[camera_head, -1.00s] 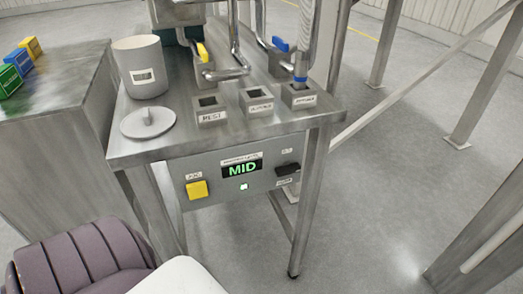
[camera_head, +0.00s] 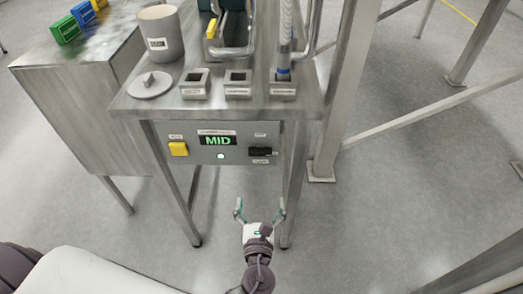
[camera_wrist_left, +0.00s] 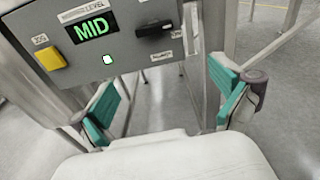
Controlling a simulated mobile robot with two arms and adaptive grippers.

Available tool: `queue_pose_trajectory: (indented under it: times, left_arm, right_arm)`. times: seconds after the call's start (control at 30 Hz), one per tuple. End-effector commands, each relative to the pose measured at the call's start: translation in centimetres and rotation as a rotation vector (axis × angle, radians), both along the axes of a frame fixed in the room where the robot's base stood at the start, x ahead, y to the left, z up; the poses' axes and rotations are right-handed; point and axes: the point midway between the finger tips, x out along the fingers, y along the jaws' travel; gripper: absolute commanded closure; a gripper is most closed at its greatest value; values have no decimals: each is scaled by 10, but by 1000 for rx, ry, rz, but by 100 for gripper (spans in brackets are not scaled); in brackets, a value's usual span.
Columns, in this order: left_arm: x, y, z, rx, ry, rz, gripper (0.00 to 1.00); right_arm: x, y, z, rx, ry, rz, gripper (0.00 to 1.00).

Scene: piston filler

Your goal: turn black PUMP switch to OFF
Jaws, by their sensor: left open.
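The black PUMP switch (camera_head: 260,151) is on the right side of the grey control panel (camera_head: 230,134), between two small labels too small to read surely. It also shows in the left wrist view (camera_wrist_left: 155,29) as a dark knob lying about horizontal. My left gripper (camera_head: 260,207) is open and empty, below and in front of the panel, apart from the switch. In the left wrist view its teal finger pads (camera_wrist_left: 165,98) are spread wide, below the switch. My right gripper is not seen.
The panel also holds a yellow button (camera_head: 178,149), a green "MID" display (camera_head: 217,140) and a lit indicator (camera_head: 221,156). Above is a steel table (camera_head: 130,103) with a grey canister (camera_head: 160,32) and several labelled square holders. A metal frame post (camera_head: 338,100) stands right.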

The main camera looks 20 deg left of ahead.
Motion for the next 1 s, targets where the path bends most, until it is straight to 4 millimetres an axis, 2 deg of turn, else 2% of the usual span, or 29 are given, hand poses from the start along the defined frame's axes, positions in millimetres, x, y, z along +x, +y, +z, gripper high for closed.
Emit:
queue_pose_trajectory:
  times: [0.03,0.07,0.17,0.27,0.43,0.7,0.83,1.0]
  left_arm:
    - [1,1,13,37,-20,4,0]
    - [2,1,18,53,-28,6,0]
    - [10,3,25,77,-40,8,0]
    - [24,6,26,75,-41,8,0]
    - [58,16,27,74,-40,8,0]
    - [109,31,25,71,-38,7,0]
    - [125,35,23,71,-37,5,0]
    - [134,38,23,71,-36,6,0]
  right_arm:
    - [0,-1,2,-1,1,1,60]
    - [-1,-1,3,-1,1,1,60]
    - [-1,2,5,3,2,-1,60]
    - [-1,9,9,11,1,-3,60]
    - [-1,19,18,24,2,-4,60]
    - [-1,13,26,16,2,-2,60]
    - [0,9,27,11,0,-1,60]
    - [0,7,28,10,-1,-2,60]
